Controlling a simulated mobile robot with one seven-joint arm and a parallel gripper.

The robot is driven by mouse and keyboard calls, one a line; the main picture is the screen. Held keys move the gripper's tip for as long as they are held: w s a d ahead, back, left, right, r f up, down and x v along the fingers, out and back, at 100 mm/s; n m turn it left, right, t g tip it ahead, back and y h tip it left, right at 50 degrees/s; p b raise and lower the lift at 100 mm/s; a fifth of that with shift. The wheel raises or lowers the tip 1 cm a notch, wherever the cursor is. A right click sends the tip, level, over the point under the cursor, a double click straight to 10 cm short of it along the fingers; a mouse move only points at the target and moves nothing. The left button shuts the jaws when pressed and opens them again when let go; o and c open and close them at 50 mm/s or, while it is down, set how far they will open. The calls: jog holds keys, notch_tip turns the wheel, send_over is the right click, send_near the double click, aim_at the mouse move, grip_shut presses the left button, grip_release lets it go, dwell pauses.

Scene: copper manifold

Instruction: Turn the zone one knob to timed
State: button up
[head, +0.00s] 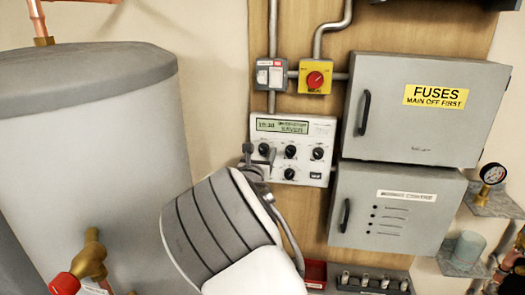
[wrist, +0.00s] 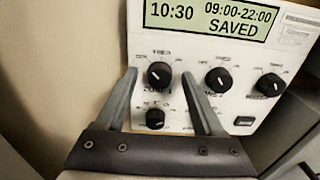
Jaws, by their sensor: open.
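The control panel (head: 312,130) is a white box with a display and several black knobs. In the wrist view its display reads 10:30, 09:00-22:00 and SAVED. My gripper (wrist: 159,73) is open, with one fingertip on each side of the upper left knob (wrist: 159,76); contact cannot be told. That knob has a white pointer mark. A lower left knob (wrist: 155,118) shows between the fingers, farther down. The upper middle knob (wrist: 218,80) and upper right knob (wrist: 270,84) are right of the fingers.
A yellow switch with a red knob (head: 315,79) and a grey switch box (head: 271,74) are above the panel. The grey fuse cabinet (head: 410,135) and a lower cabinet (head: 390,230) stand close on the right. A large grey tank (head: 90,130) is on the left.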

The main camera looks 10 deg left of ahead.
jog(key=shift+w, duration=0.15)
grip_shut()
dwell(0.4)
